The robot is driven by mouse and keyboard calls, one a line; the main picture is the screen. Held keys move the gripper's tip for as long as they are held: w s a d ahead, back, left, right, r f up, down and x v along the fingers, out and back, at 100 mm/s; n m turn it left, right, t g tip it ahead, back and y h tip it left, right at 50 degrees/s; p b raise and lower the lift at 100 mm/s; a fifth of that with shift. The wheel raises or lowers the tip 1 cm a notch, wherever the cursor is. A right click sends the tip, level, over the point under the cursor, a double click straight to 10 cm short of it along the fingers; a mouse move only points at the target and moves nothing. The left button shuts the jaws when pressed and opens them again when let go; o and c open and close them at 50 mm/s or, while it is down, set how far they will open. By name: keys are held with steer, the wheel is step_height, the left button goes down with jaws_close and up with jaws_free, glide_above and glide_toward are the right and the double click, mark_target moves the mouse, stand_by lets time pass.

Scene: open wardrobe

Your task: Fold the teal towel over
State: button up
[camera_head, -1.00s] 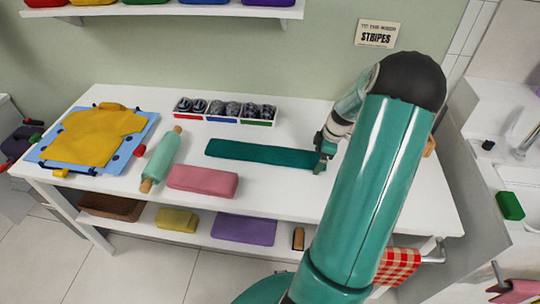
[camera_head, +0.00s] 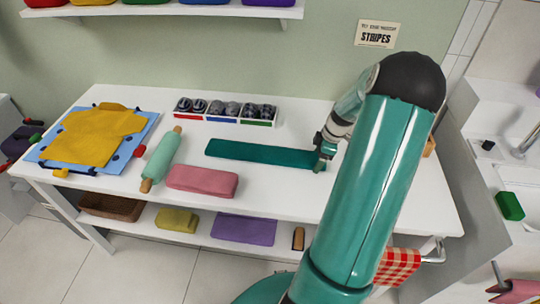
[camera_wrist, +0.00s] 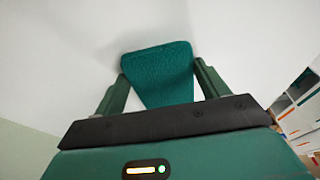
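The teal towel (camera_head: 255,153) lies as a long, narrow flat strip on the white table, running left to right. My gripper (camera_head: 321,160) is at its right end, and the arm comes in from the lower right. In the wrist view, the towel's end (camera_wrist: 158,62) shows between and beyond the two fingers. The gripper (camera_wrist: 161,78) has its fingers wide apart, one on each side of the towel, with nothing pinched. I cannot tell whether the fingers touch the cloth.
A pink folded cloth (camera_head: 203,181) and a rolling pin (camera_head: 161,157) lie left of the towel. A divided tray (camera_head: 224,112) stands behind it. A yellow shirt (camera_head: 92,137) lies on a blue board at far left.

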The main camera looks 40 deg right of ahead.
steer(key=r, duration=0.1)
steer(key=r+g+h, duration=0.1)
steer(key=r, duration=0.1)
steer(key=shift+w+a+r+g, duration=0.15)
steer(key=shift+w+a+g, duration=0.1)
steer(key=shift+w+g, duration=0.1)
steer(key=shift+s+r+h, duration=0.1)
steer(key=shift+r+h, duration=0.2)
steer(key=shift+r, duration=0.05)
steer(key=r, duration=0.1)
steer(key=r+g, duration=0.1)
steer(key=w+a+r+h, duration=0.1)
steer(key=shift+w+g, duration=0.1)
steer(key=shift+g, duration=0.25)
steer(key=shift+r+h, duration=0.3)
steer(key=shift+r, duration=0.05)
steer(key=shift+d, duration=0.1)
